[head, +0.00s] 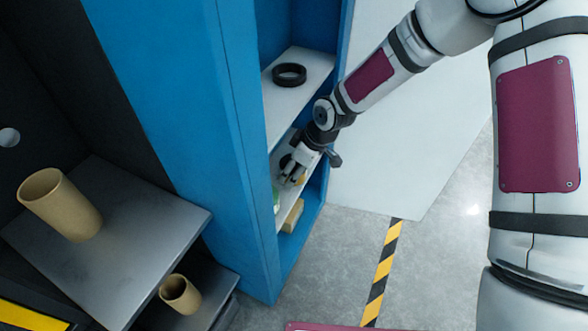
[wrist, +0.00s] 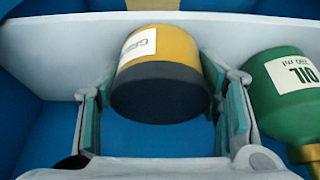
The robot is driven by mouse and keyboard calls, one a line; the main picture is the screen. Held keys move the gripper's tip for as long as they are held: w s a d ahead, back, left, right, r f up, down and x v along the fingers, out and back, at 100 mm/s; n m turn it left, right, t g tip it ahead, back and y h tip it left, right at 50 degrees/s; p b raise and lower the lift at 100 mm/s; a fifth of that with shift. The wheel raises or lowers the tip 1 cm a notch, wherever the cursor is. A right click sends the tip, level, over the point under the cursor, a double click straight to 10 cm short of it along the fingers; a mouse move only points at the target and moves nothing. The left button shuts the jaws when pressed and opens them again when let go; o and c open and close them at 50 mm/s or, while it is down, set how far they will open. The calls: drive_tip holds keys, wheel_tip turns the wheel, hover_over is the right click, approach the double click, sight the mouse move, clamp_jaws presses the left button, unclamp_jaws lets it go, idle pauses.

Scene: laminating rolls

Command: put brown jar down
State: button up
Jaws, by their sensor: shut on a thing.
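The brown jar (wrist: 165,52) is ochre-brown with a dark grey end and a white label with small lettering. It fills the space between the two fingers in the wrist view, at a pale shelf board (wrist: 50,45). My gripper (head: 293,172) is shut on the jar, inside the blue shelf unit (head: 235,130) in the head view. The jar is mostly hidden by the gripper there. I cannot tell whether the jar touches the board.
A green oil bottle (wrist: 285,95) stands close to the right finger. A black ring (head: 289,75) lies on the shelf above. A tan block (head: 292,215) is lower in the unit. Tan cups (head: 65,205) stand on grey shelves at left.

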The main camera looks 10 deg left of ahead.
drive_tip(key=shift+f, duration=0.1)
drive_tip(key=o, duration=1.3)
drive_tip(key=shift+o, duration=0.2)
drive_tip(key=p+v, duration=0.5)
drive_tip(key=v, duration=0.7)
